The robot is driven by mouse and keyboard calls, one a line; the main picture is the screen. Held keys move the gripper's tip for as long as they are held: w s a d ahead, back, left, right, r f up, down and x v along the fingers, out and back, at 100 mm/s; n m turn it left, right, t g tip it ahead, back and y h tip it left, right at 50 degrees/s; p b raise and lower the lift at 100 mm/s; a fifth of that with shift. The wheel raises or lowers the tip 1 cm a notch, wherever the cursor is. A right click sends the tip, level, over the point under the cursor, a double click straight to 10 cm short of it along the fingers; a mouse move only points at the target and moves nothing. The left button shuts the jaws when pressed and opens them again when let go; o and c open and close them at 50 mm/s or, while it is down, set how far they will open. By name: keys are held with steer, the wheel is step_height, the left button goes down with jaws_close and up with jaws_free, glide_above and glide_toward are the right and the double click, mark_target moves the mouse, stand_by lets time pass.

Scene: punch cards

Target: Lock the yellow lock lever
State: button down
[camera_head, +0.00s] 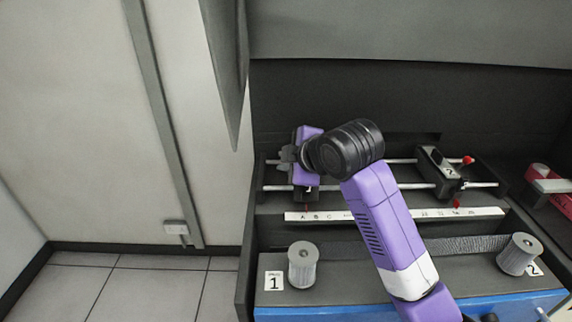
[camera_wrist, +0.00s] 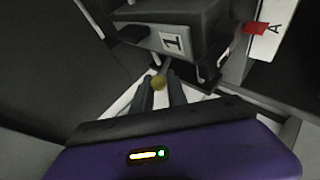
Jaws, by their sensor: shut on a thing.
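The yellow knob cannot be made out in the head view.
A right carriage (camera_head: 438,170) with a red knob (camera_head: 468,160) sits on the two metal rails (camera_head: 405,186). A white lettered strip (camera_head: 450,213) runs in front. Grey spools stand at label 1 (camera_head: 303,266) and label 2 (camera_head: 519,255). Open floor lies left.

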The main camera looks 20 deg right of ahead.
steer(key=shift+f, duration=0.3)
steer(key=c, duration=1.1)
jaws_free()
steer(key=shift+r, duration=0.15)
steer(key=shift+s+d+r, duration=0.1)
steer(key=shift+s+r, duration=0.2)
steer(key=shift+s, duration=0.05)
steer(key=v, duration=0.6)
steer(key=shift+s+r+b, duration=0.15)
steer(key=shift+s+b, duration=0.2)
steer(key=shift+s, duration=0.05)
